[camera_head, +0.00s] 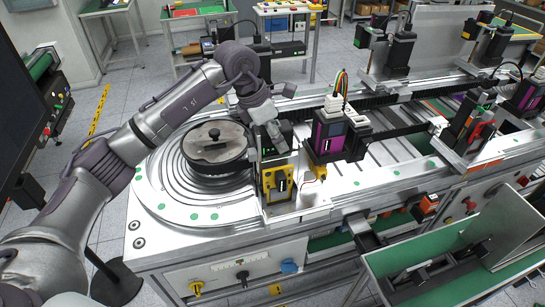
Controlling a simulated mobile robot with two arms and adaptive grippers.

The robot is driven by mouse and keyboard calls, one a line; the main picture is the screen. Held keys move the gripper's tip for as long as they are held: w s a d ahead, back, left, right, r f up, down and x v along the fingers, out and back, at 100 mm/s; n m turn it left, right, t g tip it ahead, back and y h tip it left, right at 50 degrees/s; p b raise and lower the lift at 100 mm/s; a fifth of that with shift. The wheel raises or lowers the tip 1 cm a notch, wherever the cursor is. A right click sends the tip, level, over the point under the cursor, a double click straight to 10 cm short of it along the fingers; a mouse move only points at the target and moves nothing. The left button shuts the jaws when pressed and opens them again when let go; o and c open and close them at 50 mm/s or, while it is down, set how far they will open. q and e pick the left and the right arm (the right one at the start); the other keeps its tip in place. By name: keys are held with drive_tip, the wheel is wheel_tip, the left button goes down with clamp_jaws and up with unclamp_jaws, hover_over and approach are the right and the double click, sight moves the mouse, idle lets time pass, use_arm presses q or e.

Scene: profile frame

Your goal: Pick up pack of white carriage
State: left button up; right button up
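My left gripper (270,145) hangs just right of the round dark lid on the machine's turntable. It is above and behind a yellow-and-black block (275,183) at the front edge of the machine. Its fingers are small and dark here, so I cannot tell whether they are open or hold something. A pale, whitish piece (309,196) sits beside the yellow block on its right. I cannot tell for sure which part is the white carriage or its pack. My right gripper is not in view.
The round lidded pot (215,141) stands on the ringed turntable (178,196). A purple-and-black module (327,137) with coloured wires stands close to the right of my gripper. Rails and more modules extend right. A green-floored tray (420,262) is at the front right.

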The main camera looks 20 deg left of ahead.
use_arm(q)
clamp_jaws()
drive_tip(key=shift+r, duration=0.1)
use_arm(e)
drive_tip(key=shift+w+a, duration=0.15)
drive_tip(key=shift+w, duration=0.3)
use_arm(q)
drive_tip(key=shift+w, duration=0.1)
wheel_tip(320, 180, up, 28)
drive_tip(key=b, duration=0.4)
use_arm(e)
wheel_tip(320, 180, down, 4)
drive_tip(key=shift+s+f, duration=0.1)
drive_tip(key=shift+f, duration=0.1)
